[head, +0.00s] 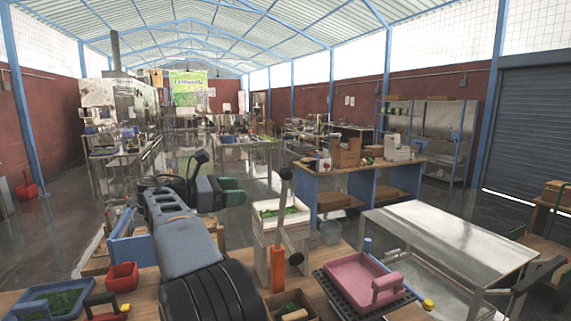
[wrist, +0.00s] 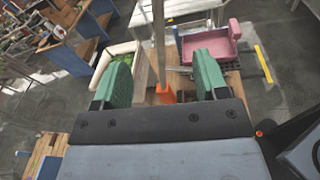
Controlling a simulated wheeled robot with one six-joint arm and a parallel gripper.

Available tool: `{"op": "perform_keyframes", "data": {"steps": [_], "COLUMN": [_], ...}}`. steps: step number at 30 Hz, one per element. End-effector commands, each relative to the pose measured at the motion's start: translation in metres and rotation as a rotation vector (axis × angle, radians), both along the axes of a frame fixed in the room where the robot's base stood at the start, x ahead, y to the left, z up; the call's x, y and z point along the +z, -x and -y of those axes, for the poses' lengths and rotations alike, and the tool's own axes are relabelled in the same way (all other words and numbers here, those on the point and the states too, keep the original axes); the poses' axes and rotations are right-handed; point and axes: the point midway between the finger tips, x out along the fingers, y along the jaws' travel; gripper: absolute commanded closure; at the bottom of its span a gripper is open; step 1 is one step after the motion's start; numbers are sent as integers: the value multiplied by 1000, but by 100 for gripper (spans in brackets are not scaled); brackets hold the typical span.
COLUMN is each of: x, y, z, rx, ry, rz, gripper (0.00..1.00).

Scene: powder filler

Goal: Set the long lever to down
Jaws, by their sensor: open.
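The long lever (head: 282,208) stands close to upright in the head view, with a dark knob at its top and an orange part (head: 277,268) at its lower end. In the wrist view the lever's grey bar (wrist: 159,45) rises between my fingertips in the picture, above the orange part (wrist: 165,93). My gripper (wrist: 163,75) has two green fingers spread wide, with nothing held between them. In the head view my gripper (head: 234,191) is left of the lever, with a visible gap. How far the lever is in depth from the fingers is unclear.
A white bin with green contents (head: 268,212) stands behind the lever. A pink tray (head: 362,278) sits on a dark rack to the right, beside a metal table (head: 450,232). A red bin (head: 122,276) and a blue tray (head: 45,305) are at the left.

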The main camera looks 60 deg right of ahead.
Motion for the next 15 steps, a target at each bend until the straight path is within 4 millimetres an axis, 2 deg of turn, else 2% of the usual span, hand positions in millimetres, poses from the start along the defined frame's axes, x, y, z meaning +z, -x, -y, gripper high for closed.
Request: {"op": "perform_keyframes", "data": {"steps": [1,4,8,15], "x": [12,23,28,29], "y": [0,4,14,40], "z": [5,13,27,65], "rx": [-30,-68,-86,-85], "ry": [21,47,58,56], "rz": [-40,-92,-113,-112], "gripper": [33,33,33,33]}}
